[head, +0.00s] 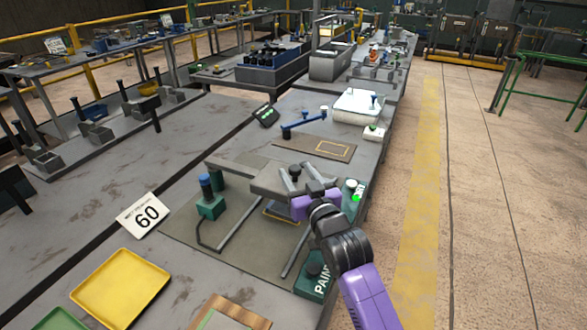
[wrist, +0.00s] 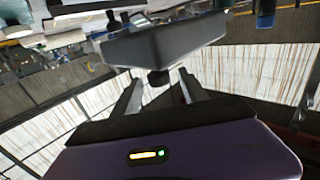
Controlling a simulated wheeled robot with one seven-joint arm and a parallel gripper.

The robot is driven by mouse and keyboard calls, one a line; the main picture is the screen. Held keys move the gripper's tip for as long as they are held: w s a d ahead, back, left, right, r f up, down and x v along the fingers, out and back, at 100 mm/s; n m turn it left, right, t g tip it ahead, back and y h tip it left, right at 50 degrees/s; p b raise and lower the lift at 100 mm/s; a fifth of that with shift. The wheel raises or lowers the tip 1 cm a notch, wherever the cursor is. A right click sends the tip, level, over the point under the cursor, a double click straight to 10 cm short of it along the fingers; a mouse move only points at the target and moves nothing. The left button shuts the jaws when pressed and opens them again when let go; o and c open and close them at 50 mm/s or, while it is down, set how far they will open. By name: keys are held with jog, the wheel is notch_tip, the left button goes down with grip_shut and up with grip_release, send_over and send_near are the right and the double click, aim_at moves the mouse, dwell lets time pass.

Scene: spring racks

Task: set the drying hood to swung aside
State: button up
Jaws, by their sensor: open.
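The drying hood appears to be the flat grey box-like piece (head: 262,178) over the paint station in the head view. In the wrist view it is a grey slab (wrist: 165,42) just beyond the fingers. A dark round knob (wrist: 158,78) sticks out from its near side. My gripper (head: 291,174) is at the hood's right end. In the wrist view my gripper (wrist: 158,82) has its fingers apart, with the knob between or just beyond their tips. I cannot tell whether they touch it. My wrist hides part of the hood in the head view.
A green post with a blue top (head: 209,198) stands left of the hood on the station mat (head: 183,225). A green PAINT block (head: 316,278) is in front. A "60" sign (head: 143,215) and a yellow tray (head: 120,288) lie to the left. The floor at right is clear.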

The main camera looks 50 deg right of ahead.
jog(key=shift+x, duration=1.1)
jog(key=shift+d, duration=0.1)
grip_shut()
dwell(0.6)
